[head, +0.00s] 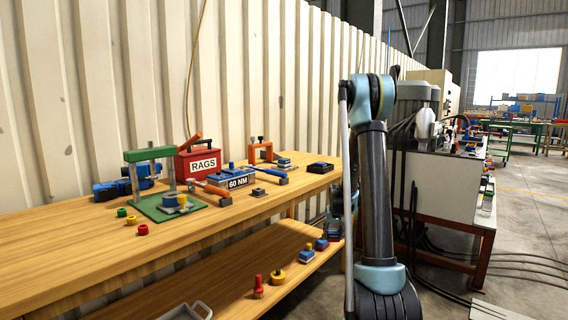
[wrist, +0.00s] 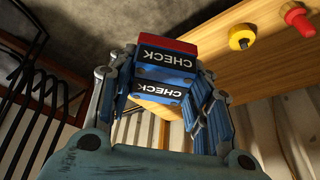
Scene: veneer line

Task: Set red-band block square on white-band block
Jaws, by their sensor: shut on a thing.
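In the wrist view my gripper (wrist: 153,75) is shut on a blue block with a red band (wrist: 168,46), its fingers on either side. Two dark CHECK labels show upside down, one above the other. I cannot tell whether both belong to one body. In the head view a blue-topped block with a pale band (head: 306,255) sits on the lower shelf; it may be the white-band block. Another blue and red block (head: 322,243) shows just behind it, close to my arm. My fingertips are mostly hidden behind the arm there, so contact between blocks is unclear.
The lower shelf (head: 225,290) also holds a yellow knob (head: 278,278), a red peg (head: 258,287) and a grey tray (head: 186,312). A machine with hanging cables (head: 440,190) stands right of my arm.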

